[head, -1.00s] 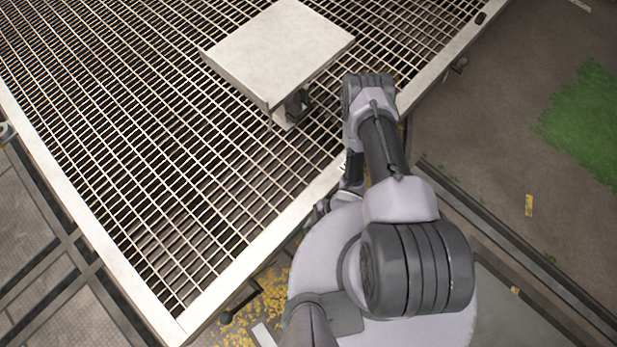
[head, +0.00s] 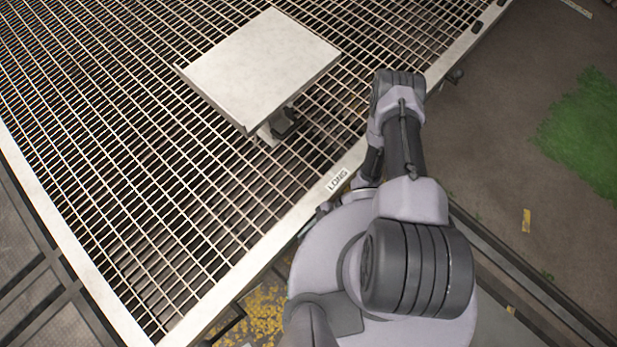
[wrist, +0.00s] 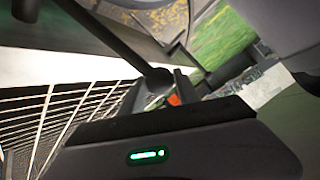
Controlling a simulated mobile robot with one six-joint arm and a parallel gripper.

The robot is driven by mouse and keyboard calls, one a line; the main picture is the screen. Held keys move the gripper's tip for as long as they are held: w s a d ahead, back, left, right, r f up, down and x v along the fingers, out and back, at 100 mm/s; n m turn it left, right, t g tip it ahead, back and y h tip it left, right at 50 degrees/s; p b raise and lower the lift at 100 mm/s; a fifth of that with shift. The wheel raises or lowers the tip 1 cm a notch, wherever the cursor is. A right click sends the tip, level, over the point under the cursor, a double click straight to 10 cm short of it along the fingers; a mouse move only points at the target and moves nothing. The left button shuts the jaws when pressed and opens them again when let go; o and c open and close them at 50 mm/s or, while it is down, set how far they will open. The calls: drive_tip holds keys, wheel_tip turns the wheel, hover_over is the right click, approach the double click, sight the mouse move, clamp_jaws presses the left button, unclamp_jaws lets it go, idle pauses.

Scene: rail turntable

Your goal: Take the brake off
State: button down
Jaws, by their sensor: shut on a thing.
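In the wrist view a dark bar (wrist: 108,38) with a round dark knob (wrist: 157,76) at its end runs down from the upper left. It looks like a lever; I cannot tell for sure that it is the brake lever. My gripper (wrist: 160,88) has its two grey fingers on either side of the knob and is shut on it. A green light glows on the gripper body. In the head view my arm hides the gripper and this lever.
A grated deck (head: 255,262) with a pale rim fills the left and middle. A pale flat plate (head: 262,65) stands on it. A "LONG" label (head: 338,180) is on the rim. Another dark handle (head: 228,326) sticks out below. Dirt ground with a green patch (head: 585,135) lies right.

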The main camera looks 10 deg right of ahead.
drive_tip(key=c, duration=0.9)
unclamp_jaws()
drive_tip(key=shift+r, duration=0.1)
drive_tip(key=p+v, duration=0.4)
drive_tip(key=v, duration=1.3)
drive_tip(key=shift+d, duration=0.15)
